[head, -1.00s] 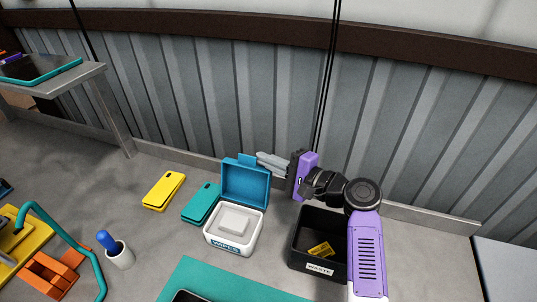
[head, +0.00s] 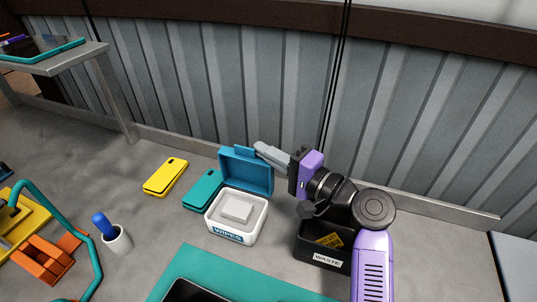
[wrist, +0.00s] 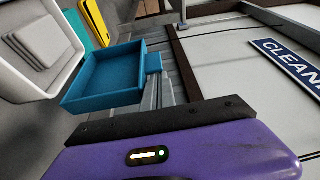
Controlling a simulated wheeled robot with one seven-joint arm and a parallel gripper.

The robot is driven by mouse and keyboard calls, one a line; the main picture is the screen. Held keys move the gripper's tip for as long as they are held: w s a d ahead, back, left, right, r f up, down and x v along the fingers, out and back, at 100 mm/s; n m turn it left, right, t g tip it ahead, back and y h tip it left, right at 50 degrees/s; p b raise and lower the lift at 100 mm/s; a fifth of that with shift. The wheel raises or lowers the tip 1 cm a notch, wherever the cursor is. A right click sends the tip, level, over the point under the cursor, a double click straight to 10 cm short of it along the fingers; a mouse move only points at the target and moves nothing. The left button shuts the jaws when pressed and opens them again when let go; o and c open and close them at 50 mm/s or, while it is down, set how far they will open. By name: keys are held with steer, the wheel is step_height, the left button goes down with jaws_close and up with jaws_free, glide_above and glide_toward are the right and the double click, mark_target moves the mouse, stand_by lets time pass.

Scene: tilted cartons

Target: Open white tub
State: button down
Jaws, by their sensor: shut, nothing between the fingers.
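The white tub (head: 236,233), labelled WIPES, stands on the grey bench with its blue lid (head: 246,170) raised upright at its back edge. A pale square block of wipes (head: 237,211) shows inside. My gripper (head: 259,147) is shut and empty, with its fingertips by the top right of the raised lid; I cannot tell whether they touch it. In the wrist view the tub (wrist: 40,45) is at upper left, the lid (wrist: 105,78) is beside it, and my fingers (wrist: 157,85) lie close to the lid's tab.
A black WASTE bin (head: 318,244) stands right of the tub, under my arm. Teal (head: 203,189) and yellow (head: 166,177) phones lie to the left. A teal mat (head: 225,278) is in front; a white cup (head: 117,240) is at left. A corrugated wall closes the back.

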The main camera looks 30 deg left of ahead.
stand_by(0.3)
steer(key=d+b, duration=0.1)
steer(key=d, duration=0.6)
steer(key=shift+s+d, duration=0.35)
steer(key=shift+s, duration=0.05)
